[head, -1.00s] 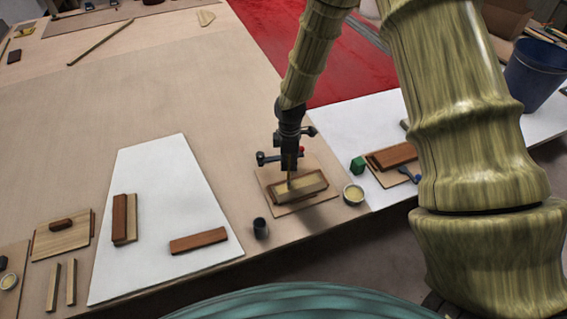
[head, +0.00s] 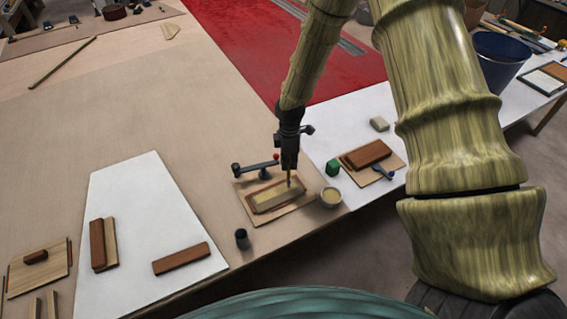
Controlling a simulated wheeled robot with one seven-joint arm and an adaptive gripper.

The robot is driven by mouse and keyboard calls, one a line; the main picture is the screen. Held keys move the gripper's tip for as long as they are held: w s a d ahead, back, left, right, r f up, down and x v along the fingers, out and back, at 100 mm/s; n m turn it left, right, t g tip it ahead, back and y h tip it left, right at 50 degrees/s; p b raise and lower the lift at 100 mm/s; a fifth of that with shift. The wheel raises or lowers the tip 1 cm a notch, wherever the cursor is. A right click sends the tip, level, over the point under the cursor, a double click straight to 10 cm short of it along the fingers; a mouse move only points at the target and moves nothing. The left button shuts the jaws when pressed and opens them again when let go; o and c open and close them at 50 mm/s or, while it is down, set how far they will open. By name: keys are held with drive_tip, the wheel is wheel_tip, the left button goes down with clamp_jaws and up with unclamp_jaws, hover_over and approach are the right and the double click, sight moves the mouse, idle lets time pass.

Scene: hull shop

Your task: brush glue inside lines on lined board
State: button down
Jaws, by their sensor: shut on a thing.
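The lined board (head: 267,196) lies on a thin tan base sheet (head: 246,218) near the table's front edge. It is a pale block with a darker brown border; its lines are too small to make out. My gripper (head: 289,168) is above the board's right end, pointing down, shut on a thin brush (head: 289,179). The brush tip is at or just over the board's right part; I cannot tell if it touches. A small round pot of pale yellow glue (head: 331,196) stands just right of the board.
A clamp (head: 255,169) with a red knob lies behind the board. A dark cup (head: 242,240) stands front left. A white sheet (head: 140,187) with wood pieces lies left.

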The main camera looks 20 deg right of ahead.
drive_tip(key=d+r+p, duration=0.3)
drive_tip(key=r+p, duration=0.2)
drive_tip(key=r, duration=0.3)
idle(0.5)
idle(0.7)
